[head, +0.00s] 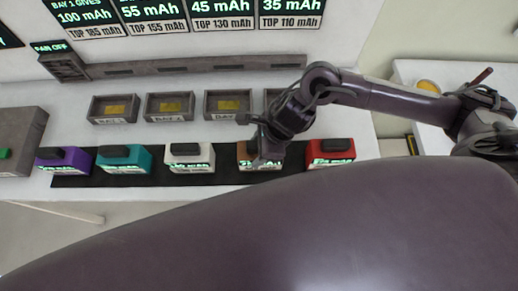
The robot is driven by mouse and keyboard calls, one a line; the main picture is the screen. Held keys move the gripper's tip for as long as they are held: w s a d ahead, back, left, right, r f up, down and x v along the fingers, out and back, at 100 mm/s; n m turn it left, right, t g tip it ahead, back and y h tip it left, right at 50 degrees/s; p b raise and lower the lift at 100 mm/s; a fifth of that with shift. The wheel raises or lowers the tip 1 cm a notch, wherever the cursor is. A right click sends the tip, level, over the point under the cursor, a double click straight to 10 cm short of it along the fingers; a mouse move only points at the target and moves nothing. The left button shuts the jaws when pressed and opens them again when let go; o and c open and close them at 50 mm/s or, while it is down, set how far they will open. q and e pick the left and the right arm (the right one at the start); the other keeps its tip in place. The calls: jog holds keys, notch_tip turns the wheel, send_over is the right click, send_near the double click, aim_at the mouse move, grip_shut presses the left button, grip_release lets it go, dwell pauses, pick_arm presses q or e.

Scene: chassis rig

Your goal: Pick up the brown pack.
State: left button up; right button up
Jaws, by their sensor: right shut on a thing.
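The brown pack (243,155) stands on the black mat (222,176), between the white pack (190,160) and the red pack (331,155). My right gripper (262,156) is over the brown pack, with its fingers shut on it. The gripper hides much of the pack's top and right side, and I cannot tell whether the pack touches the mat. My left gripper is not in view.
A teal pack (124,160) and a purple pack (70,160) stand to the left on the mat. Behind are open bays (170,108) with yellow pads, partly hidden by my right arm at the right. A grey box (20,140) with a green button is at far left.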

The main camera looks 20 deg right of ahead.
notch_tip(320, 180, up, 9)
jog(key=shift+w+r+b, duration=0.1)
jog(key=shift+b, duration=0.35)
notch_tip(320, 180, up, 11)
jog(key=p, duration=0.1)
dwell(1.0)
